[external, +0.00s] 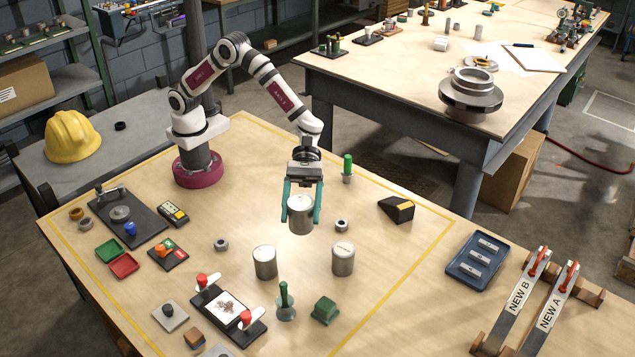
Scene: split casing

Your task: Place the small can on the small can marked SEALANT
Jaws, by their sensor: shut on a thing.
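My gripper (301,203) has two teal fingers, shut on a small silver can (300,219). The held can is upright and appears to be above the table. Two similar small silver cans stand upright on the table in front of it: a left can (265,263) and a right can (343,260). Both have pale lids with marks on top that are too small to read, so I cannot tell which one is marked SEALANT. The held can is apart from both standing cans.
A green-handled tool (284,300) and a green block (324,310) stand in front of the cans. A clamp fixture with red knobs (230,307) is at front left. A metal nut (341,226) lies right of the held can. A black wedge (397,209) is farther right.

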